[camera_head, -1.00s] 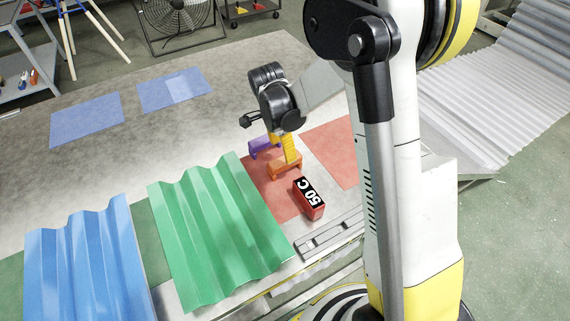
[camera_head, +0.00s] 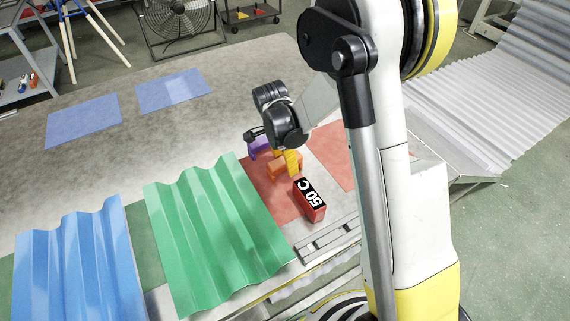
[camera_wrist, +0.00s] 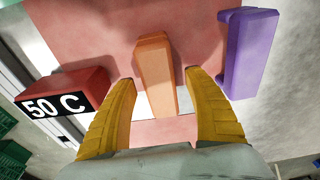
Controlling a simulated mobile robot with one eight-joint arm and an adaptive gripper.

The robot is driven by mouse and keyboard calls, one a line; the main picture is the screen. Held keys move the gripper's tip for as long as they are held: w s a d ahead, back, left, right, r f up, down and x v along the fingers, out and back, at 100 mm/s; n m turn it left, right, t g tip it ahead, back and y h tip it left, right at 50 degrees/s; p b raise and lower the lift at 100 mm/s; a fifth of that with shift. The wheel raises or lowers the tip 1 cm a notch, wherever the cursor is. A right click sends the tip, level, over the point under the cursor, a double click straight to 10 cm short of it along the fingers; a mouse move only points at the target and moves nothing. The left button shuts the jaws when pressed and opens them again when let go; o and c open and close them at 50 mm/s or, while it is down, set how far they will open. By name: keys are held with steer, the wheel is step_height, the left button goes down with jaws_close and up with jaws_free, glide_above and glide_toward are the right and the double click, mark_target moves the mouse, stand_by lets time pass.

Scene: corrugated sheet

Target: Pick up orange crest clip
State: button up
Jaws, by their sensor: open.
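The orange crest clip (camera_head: 277,168) sits on a red mat patch on the table, partly hidden by my gripper in the head view. In the wrist view the orange clip (camera_wrist: 156,74) lies between and just beyond the fingertips of my gripper (camera_wrist: 159,80). The yellow fingers are spread, one on each side of the clip, with gaps visible. In the head view my gripper (camera_head: 286,160) points down at the clip. I cannot tell whether a finger touches it.
A purple clip (camera_wrist: 248,52) stands close on the right in the wrist view. A red block marked "50 C" (camera_head: 309,199) is near the front. Green (camera_head: 215,230) and blue (camera_head: 75,265) corrugated sheets lie left. Two flat blue patches (camera_head: 84,120) lie farther back.

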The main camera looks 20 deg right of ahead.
steer(key=shift+f, duration=0.2)
stand_by(0.3)
steer(key=c, duration=1.3)
steer(key=shift+c, duration=0.2)
steer(key=shift+r, duration=0.1)
